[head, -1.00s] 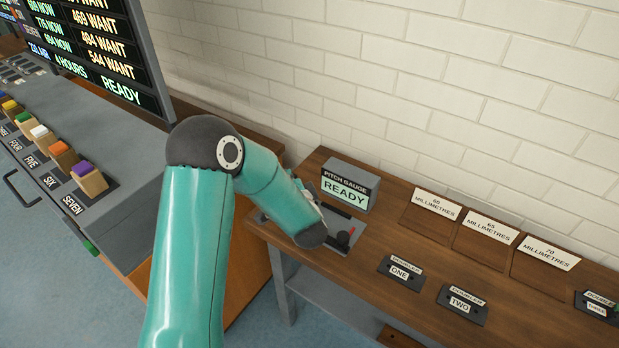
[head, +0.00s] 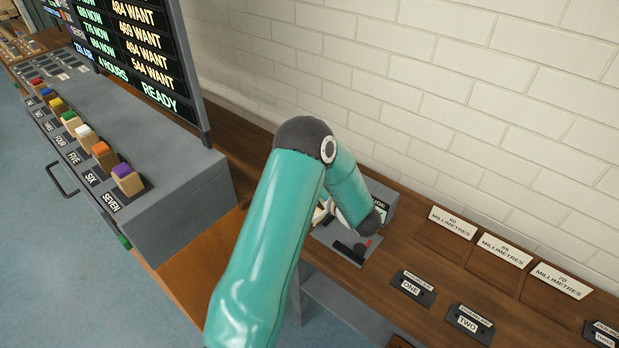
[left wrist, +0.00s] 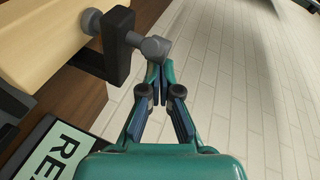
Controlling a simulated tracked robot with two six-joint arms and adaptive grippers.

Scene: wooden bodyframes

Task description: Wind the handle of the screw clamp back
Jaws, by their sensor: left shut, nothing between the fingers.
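In the left wrist view, the screw clamp has a black bracket (left wrist: 118,48) against a pale wooden piece (left wrist: 45,38). Its grey screw runs through the bracket and ends in a grey handle knob (left wrist: 155,48). My left gripper (left wrist: 160,72) is shut and empty, its fingertips close beside the knob. I cannot tell whether they touch it. In the head view my teal arm hides the left gripper and most of the clamp's surroundings. My right gripper is not in view.
The pitch gauge box (head: 383,192) stands on the wooden bench, partly hidden by my arm; its sign (left wrist: 58,150) reaches into the wrist view. A grey plate (head: 338,237) lies before it. Labelled plates (head: 412,288) lie to the right. A grey console (head: 185,215) stands left. A brick wall (head: 470,110) backs the bench.

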